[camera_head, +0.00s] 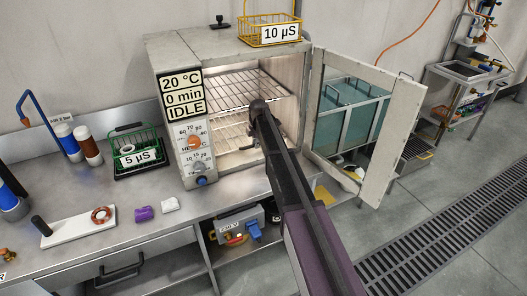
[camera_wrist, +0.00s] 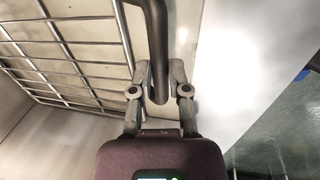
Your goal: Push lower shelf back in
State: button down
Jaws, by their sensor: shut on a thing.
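The oven (camera_head: 177,110) stands on the bench with its door (camera_head: 394,130) swung open to the right. Inside are an upper wire shelf (camera_head: 245,88) and a lower wire shelf (camera_head: 228,127), partly hidden by my arm. My gripper (camera_wrist: 159,74) is shut on a dark curved bar (camera_wrist: 157,25) in the wrist view. A wire shelf (camera_wrist: 62,45) shows left of the bar; I cannot tell which shelf it is or whether the bar joins it. In the head view my arm reaches to the oven opening and the fingers are not clear.
A yellow wire basket (camera_head: 270,20) stands on the oven. A green basket (camera_head: 135,146) sits left of it. A white board (camera_head: 78,227) with a red ring lies on the bench (camera_head: 150,255). A floor grating (camera_head: 430,250) runs at the right.

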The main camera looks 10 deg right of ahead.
jog(key=shift+w+a, duration=0.35)
jog(key=shift+w, duration=0.2)
jog(key=c, duration=0.6)
grip_release()
jog(key=shift+w, duration=0.1)
jog(key=shift+s+d+r, duration=0.1)
jog(key=shift+s, duration=0.1)
jog(key=shift+s+d+r+p, duration=0.25)
jog(key=shift+s+r+p, duration=0.15)
jog(key=shift+p, duration=0.15)
jog(key=s+d+m+g, duration=0.1)
jog(key=s+d+m, duration=0.2)
jog(key=s+m, duration=0.7)
jog(key=s+d+m+g, duration=0.1)
jog(key=s+d+m, duration=0.3)
jog(key=s+m, duration=0.7)
jog(key=s, duration=1.7)
jog(key=shift+d+m+h, duration=0.15)
jog(key=shift+m+h, duration=0.15)
